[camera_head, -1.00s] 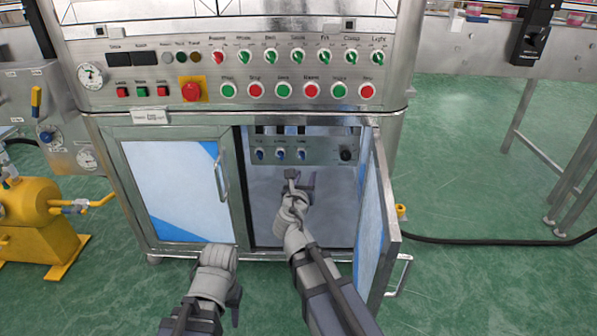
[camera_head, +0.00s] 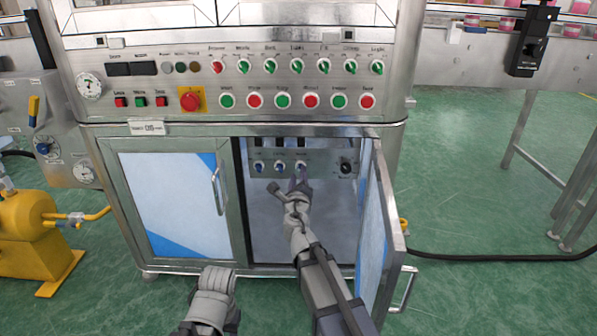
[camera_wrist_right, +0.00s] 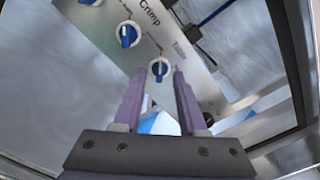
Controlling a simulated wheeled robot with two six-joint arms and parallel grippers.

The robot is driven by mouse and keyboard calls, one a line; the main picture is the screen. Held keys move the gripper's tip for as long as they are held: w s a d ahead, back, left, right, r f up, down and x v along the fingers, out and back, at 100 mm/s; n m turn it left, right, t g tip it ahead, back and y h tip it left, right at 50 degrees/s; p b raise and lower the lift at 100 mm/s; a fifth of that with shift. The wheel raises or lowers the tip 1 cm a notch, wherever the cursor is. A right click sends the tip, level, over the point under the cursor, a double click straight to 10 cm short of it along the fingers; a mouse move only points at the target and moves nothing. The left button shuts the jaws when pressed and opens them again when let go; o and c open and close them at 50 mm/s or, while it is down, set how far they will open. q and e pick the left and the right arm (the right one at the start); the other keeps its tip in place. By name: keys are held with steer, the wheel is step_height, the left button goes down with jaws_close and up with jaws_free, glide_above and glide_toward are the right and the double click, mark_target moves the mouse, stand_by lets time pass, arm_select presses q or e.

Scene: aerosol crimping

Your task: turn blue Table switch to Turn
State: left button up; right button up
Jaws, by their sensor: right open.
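The blue Table switch (camera_wrist_right: 159,70) is the last of the blue knobs on the grey panel inside the open cabinet; its label reads "Table" in the right wrist view. In the head view it is the rightmost blue knob (camera_head: 300,166). My right gripper (camera_wrist_right: 159,76) is open, its purple fingers pointing at the switch, one on each side of it in the picture. I cannot tell whether they touch it. In the head view my right gripper (camera_head: 299,184) is just below the knob. My left gripper (camera_head: 232,318) is low outside the cabinet, its jaws unclear.
The Crimp switch (camera_wrist_right: 128,34) is beside the Table switch. A black knob (camera_head: 346,168) sits at the panel's right. The open cabinet door (camera_head: 383,230) stands right of my right arm; the closed left door (camera_head: 170,200) is at the left.

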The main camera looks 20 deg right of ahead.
steer(key=x, duration=0.3)
steer(key=shift+w, duration=0.2)
jaws_close()
stand_by(0.4)
